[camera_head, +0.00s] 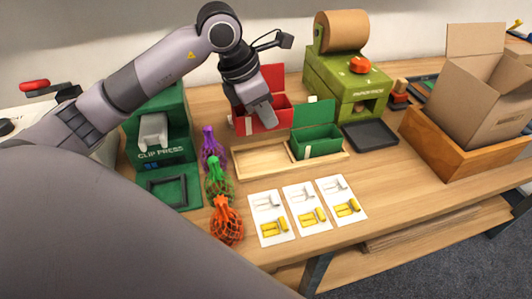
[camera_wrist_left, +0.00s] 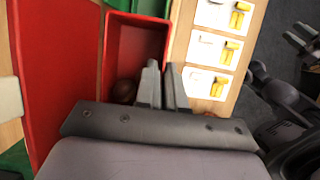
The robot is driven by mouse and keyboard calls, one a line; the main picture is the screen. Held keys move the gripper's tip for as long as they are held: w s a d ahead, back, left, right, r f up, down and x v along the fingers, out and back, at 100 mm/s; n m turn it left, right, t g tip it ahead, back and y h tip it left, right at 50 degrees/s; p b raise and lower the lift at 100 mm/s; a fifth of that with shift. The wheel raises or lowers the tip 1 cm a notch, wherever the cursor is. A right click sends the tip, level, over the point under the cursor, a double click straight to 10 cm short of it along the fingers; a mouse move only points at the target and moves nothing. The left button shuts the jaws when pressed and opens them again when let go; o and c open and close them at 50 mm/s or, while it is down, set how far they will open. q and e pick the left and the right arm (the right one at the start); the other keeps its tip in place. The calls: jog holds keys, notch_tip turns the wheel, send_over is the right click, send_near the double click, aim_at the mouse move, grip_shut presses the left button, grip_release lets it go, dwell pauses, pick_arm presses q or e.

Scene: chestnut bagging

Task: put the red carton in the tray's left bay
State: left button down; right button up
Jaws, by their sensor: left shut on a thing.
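The red carton (camera_head: 241,125) has its lid (camera_head: 273,78) standing open and sits at the back edge of the wooden tray (camera_head: 262,176). I cannot tell whether it is raised. My left gripper (camera_head: 262,122) is shut on its near wall. In the left wrist view the fingers (camera_wrist_left: 163,88) pinch the wall of the red carton (camera_wrist_left: 138,40), and a brown chestnut (camera_wrist_left: 125,91) lies inside. The tray's left bay (camera_head: 262,160) looks empty. The green carton (camera_head: 318,145), lid open, stands in the right bay. Grey parts at the wrist view's right edge may be my right gripper.
The green clip press (camera_head: 160,150) is at left, beside purple, green and orange net bags (camera_head: 227,222). Three white cards (camera_head: 307,208) lie in front. The green paper machine (camera_head: 345,85), a dark tray (camera_head: 370,135) and a wooden crate with a cardboard box (camera_head: 480,95) are at right.

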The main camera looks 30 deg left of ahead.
pick_arm(q)
notch_tip(320, 180, down, 11)
jog(key=shift+f, duration=0.1)
dwell(0.3)
jog(key=shift+f, duration=0.1)
jog(key=c, duration=1.2)
grip_release()
jog(key=shift+c, duration=0.2)
